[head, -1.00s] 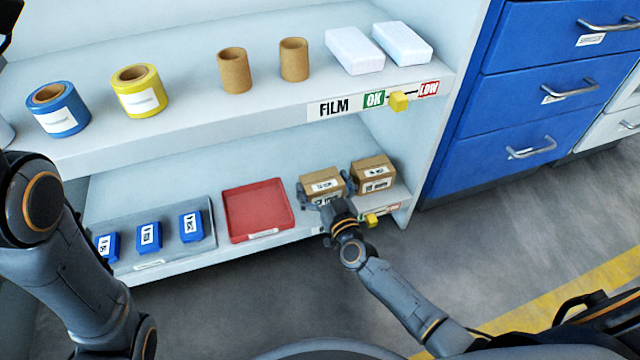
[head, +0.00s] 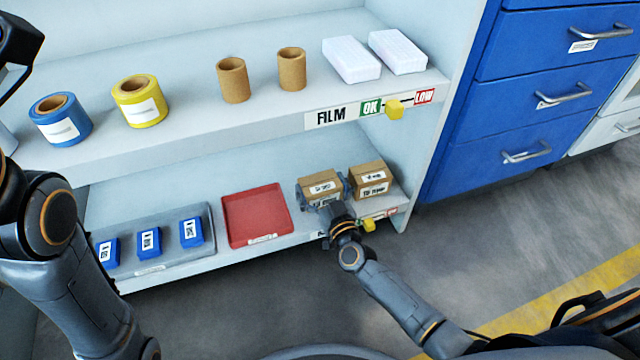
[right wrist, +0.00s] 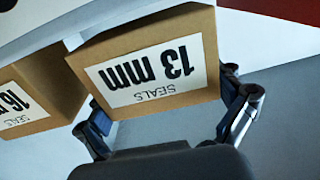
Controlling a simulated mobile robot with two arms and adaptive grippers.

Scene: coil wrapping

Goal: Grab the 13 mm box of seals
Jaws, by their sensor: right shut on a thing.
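The 13 mm box of seals (head: 319,184) is a brown cardboard box with a white label, on the lower shelf right of the red tray. In the right wrist view its label (right wrist: 152,75) reads "SEALS 13 mm", upside down. My right gripper (head: 326,194) is shut on this box, with a finger at each side. It also shows in the right wrist view (right wrist: 165,110). The 16 mm box of seals (head: 369,178) stands just to the right; it shows at the left of the right wrist view (right wrist: 38,98). My left arm is at the left edge; its fingers cannot be made out.
A grey tray (head: 192,254) holds several blue boxes. The upper shelf (head: 200,128) overhangs, with film rolls, cardboard cores and white packs. A yellow slider (head: 369,225) sits on the lower shelf edge.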

